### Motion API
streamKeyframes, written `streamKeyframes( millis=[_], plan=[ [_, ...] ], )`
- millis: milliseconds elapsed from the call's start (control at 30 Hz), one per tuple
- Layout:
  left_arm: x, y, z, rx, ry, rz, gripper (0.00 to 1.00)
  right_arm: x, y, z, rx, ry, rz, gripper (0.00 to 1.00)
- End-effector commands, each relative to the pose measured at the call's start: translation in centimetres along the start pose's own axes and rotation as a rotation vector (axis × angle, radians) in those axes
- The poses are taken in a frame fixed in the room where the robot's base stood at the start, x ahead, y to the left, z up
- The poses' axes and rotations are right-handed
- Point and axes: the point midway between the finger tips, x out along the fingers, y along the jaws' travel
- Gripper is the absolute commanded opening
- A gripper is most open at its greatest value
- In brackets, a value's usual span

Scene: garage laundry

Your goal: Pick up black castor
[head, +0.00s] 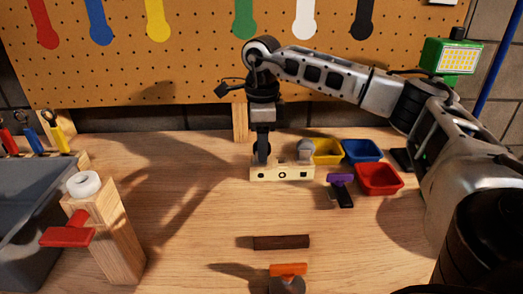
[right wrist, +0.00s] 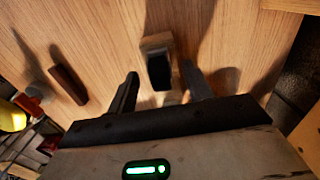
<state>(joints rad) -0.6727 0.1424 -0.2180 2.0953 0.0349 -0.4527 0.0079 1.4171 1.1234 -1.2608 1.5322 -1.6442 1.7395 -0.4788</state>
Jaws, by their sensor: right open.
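The black castor (head: 262,152) stands at the left end of a pale wooden block (head: 282,173) with dark round marks on its front. A grey castor (head: 305,151) stands at the block's right end. My right gripper (head: 262,140) points down directly over the black castor and partly hides it. In the right wrist view the black castor (right wrist: 159,72) shows between and just beyond the two spread fingers of my right gripper (right wrist: 158,85). The fingers are open, with gaps visible on both sides of the castor. My left gripper is not in view.
Yellow (head: 327,151), blue (head: 362,150) and red (head: 379,179) bins stand right of the block. A purple-and-black tool (head: 341,190) lies before them. A dark brown bar (head: 281,242) and an orange-topped tool (head: 288,271) lie in front. The pegboard (head: 190,60) rises behind; the bench's left-centre is clear.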

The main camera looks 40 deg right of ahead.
Motion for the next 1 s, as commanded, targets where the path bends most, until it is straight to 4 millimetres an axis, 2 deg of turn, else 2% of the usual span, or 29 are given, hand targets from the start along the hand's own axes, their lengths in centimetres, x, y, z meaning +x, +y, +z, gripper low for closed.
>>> streamKeyframes(
  millis=[133, 400, 433, 600, 1000],
  plan=[
    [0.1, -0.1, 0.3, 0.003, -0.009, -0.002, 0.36, 1.8, 0.0, -0.1, 0.001, 0.001, 0.001, 0.51],
    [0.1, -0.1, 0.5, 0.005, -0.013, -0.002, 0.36, 2.3, 0.0, 0.0, 0.001, 0.000, -0.001, 0.51],
    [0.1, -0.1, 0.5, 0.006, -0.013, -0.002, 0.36, 2.3, 0.0, 0.0, 0.001, 0.000, -0.001, 0.48],
    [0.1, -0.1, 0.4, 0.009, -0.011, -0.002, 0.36, 2.3, 0.0, 0.0, 0.001, 0.000, -0.001, 0.01],
    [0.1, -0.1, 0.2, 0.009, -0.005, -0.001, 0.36, 1.9, 0.0, 0.0, 0.001, -0.002, -0.002, 0.01]
  ],
)
